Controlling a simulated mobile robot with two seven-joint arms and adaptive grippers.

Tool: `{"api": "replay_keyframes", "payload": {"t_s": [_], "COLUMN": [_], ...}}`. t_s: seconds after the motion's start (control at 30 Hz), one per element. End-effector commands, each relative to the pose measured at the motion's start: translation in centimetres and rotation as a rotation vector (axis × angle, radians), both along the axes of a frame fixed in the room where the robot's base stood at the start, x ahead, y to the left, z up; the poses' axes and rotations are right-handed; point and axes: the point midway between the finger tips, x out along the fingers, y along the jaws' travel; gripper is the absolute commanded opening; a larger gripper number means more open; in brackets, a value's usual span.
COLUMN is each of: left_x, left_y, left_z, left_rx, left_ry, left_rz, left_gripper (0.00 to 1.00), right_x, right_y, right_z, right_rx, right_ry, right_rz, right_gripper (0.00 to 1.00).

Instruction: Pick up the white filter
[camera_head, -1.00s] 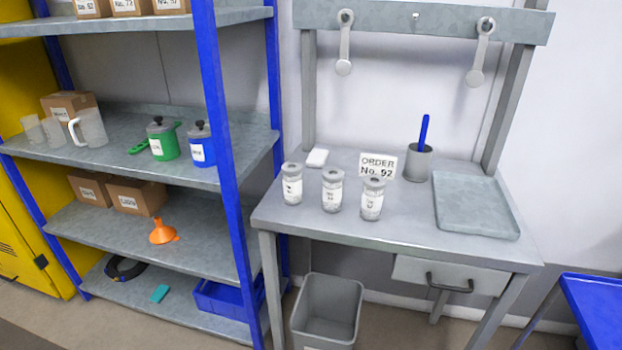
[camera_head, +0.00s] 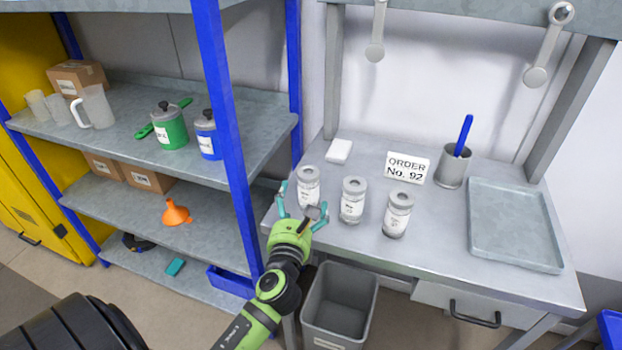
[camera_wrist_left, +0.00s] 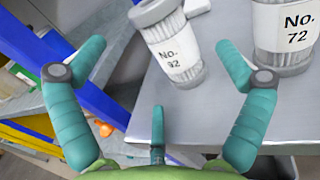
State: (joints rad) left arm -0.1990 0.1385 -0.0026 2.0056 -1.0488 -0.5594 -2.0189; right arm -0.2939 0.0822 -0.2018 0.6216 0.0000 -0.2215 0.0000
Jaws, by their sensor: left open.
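Three pale cylindrical filters with grey ribbed caps and white labels stand upright on the grey workbench: left (camera_head: 308,184), middle (camera_head: 353,200) and right (camera_head: 398,213). My left gripper (camera_head: 304,197), with teal fingers, is open at the bench's left front edge, its fingers on either side of the left filter. In the left wrist view that filter (camera_wrist_left: 168,42) is ahead between the open fingers, its label reading "No." and what may be 92. Another filter (camera_wrist_left: 285,35), marked "No. 72", stands to its right. Contact is not visible. My right gripper is not in view.
A small white block (camera_head: 339,150) lies behind the filters. An "ORDER No. 92" sign (camera_head: 407,168), a grey cup (camera_head: 453,167) and a tray (camera_head: 515,222) are farther right. A shelf post (camera_head: 226,140) stands left; a grey bin (camera_head: 340,308) is below.

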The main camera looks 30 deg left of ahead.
Motion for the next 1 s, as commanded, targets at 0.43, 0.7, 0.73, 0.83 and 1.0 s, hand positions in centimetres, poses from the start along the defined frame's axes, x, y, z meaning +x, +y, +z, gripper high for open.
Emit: {"api": "replay_keyframes", "payload": {"t_s": [0.43, 0.7, 0.73, 0.83, 1.0], "left_x": [5.2, 6.3, 6.3, 6.3, 6.3], "left_y": [2.2, 2.8, 2.8, 2.7, 2.7], "left_z": [0.0, -0.1, -0.1, -0.1, -0.1], "left_rx": [-0.003, -0.003, -0.003, -0.003, -0.004], "left_ry": [0.0, 0.0, 0.0, 0.0, 0.0], "left_rz": [0.0, -0.002, -0.002, -0.002, -0.002], "left_gripper": [1.0, 1.0, 1.0, 0.92, 0.41], "right_x": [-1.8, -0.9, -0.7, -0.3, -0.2], "right_y": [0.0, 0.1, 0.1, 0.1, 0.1], "right_z": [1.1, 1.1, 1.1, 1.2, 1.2], "right_rx": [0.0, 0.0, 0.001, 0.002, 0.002], "right_ry": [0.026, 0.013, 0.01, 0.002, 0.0], "right_rz": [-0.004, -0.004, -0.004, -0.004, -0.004], "right_gripper": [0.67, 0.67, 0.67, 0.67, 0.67]}}
